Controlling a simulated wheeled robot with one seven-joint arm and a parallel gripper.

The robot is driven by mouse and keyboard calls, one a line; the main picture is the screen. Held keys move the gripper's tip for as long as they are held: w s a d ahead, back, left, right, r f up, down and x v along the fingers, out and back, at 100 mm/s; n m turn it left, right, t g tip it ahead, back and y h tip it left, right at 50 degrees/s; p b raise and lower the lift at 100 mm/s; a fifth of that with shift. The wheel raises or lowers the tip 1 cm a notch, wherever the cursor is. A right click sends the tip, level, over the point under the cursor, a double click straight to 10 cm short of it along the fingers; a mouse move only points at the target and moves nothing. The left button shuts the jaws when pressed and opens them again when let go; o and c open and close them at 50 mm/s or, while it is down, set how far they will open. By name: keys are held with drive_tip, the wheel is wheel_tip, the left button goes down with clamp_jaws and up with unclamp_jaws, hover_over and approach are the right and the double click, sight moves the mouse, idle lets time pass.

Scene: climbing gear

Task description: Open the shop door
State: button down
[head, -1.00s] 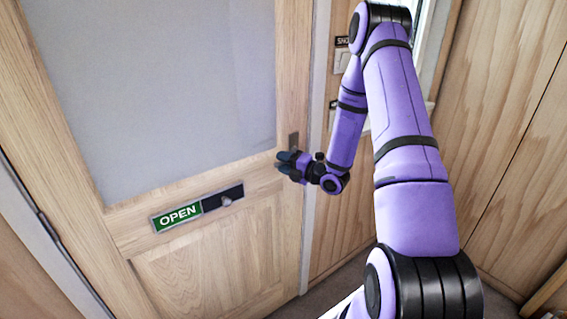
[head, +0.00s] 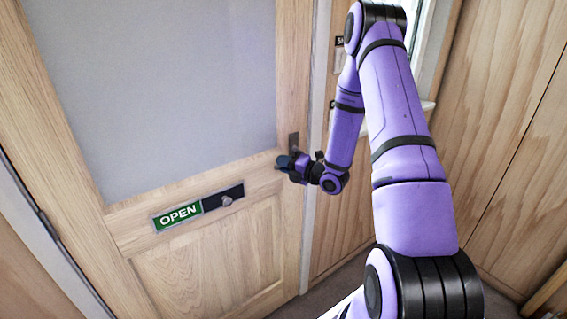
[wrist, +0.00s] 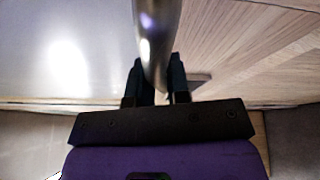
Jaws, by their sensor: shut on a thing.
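The shop door (head: 215,262) is light wood with a large frosted pane, and fills the left half of the head view. I cannot tell whether it stands slightly ajar. A dark handle plate (head: 293,143) sits near its right edge. My gripper (head: 284,162) is at the handle, just below that plate. In the wrist view, a shiny metal handle (wrist: 155,35) runs down between the two dark fingers of my gripper (wrist: 157,82), which are shut on it. In the head view the fingers hide most of the handle.
A green OPEN sign (head: 178,217) and a dark plate with a round knob (head: 227,200) are on the door's middle rail. A window (head: 428,50) and wood-panelled wall (head: 500,130) stand to the right, close to my arm. Some dark floor (head: 335,290) shows below.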

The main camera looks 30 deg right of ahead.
drive_tip(key=f+n, duration=0.2)
drive_tip(key=shift+d+n+g+h, duration=0.2)
drive_tip(key=shift+n+g+h, duration=0.1)
drive_tip(key=shift+g, duration=0.1)
drive_tip(key=shift+d+f+n+g+h, duration=0.2)
drive_tip(key=shift+d+f+n+h, duration=0.15)
drive_tip(key=shift+f+n, duration=0.3)
drive_tip(key=shift+d+f+n+g+h, duration=0.25)
drive_tip(key=shift+d+f+n, duration=0.1)
drive_tip(key=shift+f+n, duration=0.3)
drive_tip(key=shift+r, duration=0.1)
